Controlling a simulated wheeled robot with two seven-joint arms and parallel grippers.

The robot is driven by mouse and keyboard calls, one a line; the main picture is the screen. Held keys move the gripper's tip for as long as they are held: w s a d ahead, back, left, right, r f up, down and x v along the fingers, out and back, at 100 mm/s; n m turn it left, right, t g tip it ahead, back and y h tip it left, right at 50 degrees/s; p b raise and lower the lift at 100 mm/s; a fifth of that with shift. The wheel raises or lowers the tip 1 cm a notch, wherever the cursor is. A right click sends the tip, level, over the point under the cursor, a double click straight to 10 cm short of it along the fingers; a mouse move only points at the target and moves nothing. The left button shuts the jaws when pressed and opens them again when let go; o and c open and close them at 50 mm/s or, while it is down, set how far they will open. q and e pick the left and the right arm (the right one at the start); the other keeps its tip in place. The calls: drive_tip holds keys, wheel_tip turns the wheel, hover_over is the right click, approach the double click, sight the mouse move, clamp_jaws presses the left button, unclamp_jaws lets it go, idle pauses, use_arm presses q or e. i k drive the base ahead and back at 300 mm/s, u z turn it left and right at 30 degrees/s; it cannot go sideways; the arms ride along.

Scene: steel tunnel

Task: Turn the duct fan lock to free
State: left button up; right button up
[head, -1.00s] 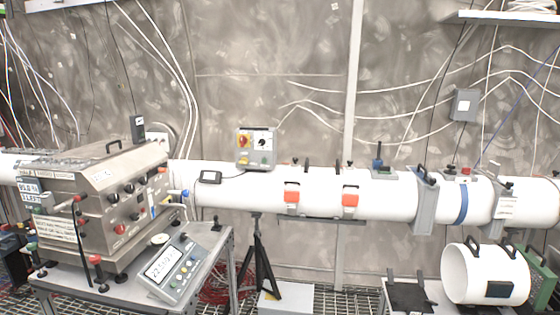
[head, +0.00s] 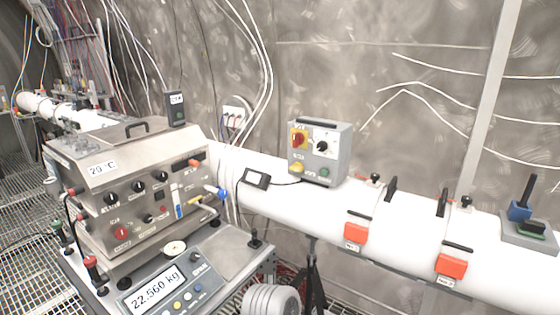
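A grey control box (head: 337,160) stands on top of the white duct (head: 378,205), near the middle of the head view. Its front has a red and yellow rotary switch (head: 299,138) at the upper left and a black knob (head: 322,146) on a white plate at the upper right. A yellow button (head: 297,168) and a green button (head: 324,172) sit below them. The small lettering on the box is too blurred to read, so I cannot tell which control is the fan lock or its setting. Neither of my grippers is in view.
A steel machine (head: 140,185) with knobs and a scale reading 22.560 kg (head: 158,290) stand on a table at the left. Orange-red latches (head: 357,232) and black handles line the duct at the right. A tripod (head: 313,280) stands beneath it.

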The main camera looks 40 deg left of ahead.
sight(298, 167)
drive_tip(key=u, duration=0.9)
drive_tip(key=i, duration=0.95)
drive_tip(key=u, duration=0.95)
